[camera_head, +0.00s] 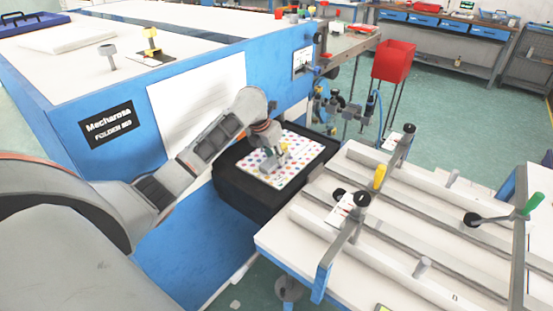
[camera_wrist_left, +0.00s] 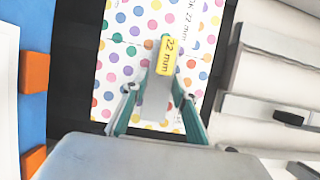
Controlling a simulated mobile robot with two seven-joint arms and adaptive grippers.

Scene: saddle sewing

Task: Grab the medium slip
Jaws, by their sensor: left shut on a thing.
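My left gripper (camera_head: 273,160) is over the white sheet with coloured dots (camera_head: 292,172), on a black tray (camera_head: 235,180) at the blue machine's side. In the left wrist view the fingers (camera_wrist_left: 157,100) are shut on a narrow grey piece with a yellow end (camera_wrist_left: 166,57) that reads about "22 mm". The dotted sheet (camera_wrist_left: 115,70) lies beneath, with similar print along its right edge. I cannot tell whether the held piece touches the sheet. No size word such as "medium" is legible. My right gripper is not in view.
A white table with rails (camera_head: 400,240) stands close on the right, with upright posts and a yellow knob (camera_head: 380,176). The blue folder machine (camera_head: 120,130) is on the left. A red bin (camera_head: 393,62) stands behind. Orange blocks (camera_wrist_left: 34,72) show at the wrist view's left.

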